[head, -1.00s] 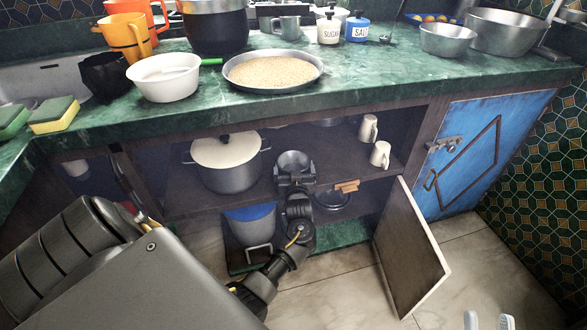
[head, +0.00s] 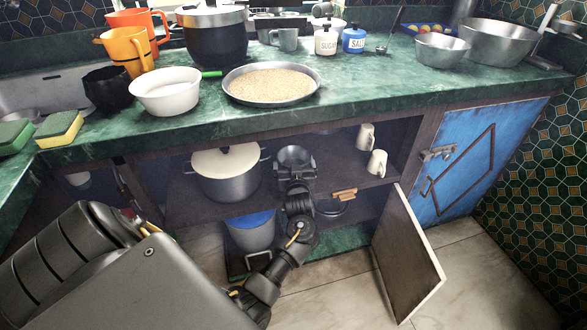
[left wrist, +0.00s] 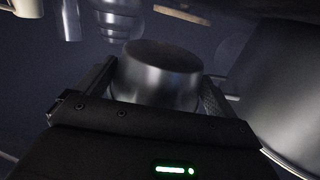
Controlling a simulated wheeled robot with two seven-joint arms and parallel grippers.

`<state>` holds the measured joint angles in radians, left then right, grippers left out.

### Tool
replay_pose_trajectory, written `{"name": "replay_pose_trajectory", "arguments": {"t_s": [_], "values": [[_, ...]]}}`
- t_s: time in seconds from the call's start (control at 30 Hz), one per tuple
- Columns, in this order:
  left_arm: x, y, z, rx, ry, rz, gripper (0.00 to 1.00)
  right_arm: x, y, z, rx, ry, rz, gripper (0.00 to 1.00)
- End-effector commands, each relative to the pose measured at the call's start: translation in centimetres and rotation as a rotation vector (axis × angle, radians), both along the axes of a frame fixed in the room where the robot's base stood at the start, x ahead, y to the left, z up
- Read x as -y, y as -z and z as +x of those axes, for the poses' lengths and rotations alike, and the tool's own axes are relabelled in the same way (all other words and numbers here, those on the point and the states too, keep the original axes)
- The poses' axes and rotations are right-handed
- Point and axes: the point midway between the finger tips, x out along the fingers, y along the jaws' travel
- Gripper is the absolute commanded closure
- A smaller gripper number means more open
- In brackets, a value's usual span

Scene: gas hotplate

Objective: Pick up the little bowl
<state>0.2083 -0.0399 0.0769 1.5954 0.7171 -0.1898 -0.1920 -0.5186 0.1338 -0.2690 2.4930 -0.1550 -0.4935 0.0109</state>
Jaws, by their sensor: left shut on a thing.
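The little bowl (head: 294,156) is a small round metal bowl inside the open cupboard, right of the big lidded pot. My left gripper (head: 295,180) reaches into the cupboard and is shut on it. In the left wrist view the shiny bowl (left wrist: 160,72) sits between the two fingers. It looks held a little above the shelf, though its underside is hidden by the gripper. My right gripper is not in view.
The lidded pot (head: 227,178) stands close on the left. A pan with a wooden handle (head: 333,206) and two pale cups (head: 376,163) are on the right. The countertop (head: 370,80) is above; an open cupboard door (head: 407,255) stands at right.

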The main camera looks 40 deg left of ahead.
Motion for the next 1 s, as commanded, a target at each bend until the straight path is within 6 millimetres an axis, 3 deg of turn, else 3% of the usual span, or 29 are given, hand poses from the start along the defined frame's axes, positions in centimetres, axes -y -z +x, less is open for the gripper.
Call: {"name": "replay_pose_trajectory", "arguments": {"t_s": [0.07,0.33,0.5,0.7,1.0], "values": [[0.0,-1.3,0.0,0.003,0.000,0.000,0.28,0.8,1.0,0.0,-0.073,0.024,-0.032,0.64],[3.8,-0.9,5.5,0.001,0.001,-0.003,0.29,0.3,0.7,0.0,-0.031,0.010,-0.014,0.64],[6.9,-0.9,9.9,0.001,0.003,-0.002,0.28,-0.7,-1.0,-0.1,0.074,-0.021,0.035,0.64],[9.5,-0.8,13.7,0.001,0.002,-0.002,0.28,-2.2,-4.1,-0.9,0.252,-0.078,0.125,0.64],[11.0,-0.8,15.9,0.000,0.000,0.000,0.28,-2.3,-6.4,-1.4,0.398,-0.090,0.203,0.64]]}}
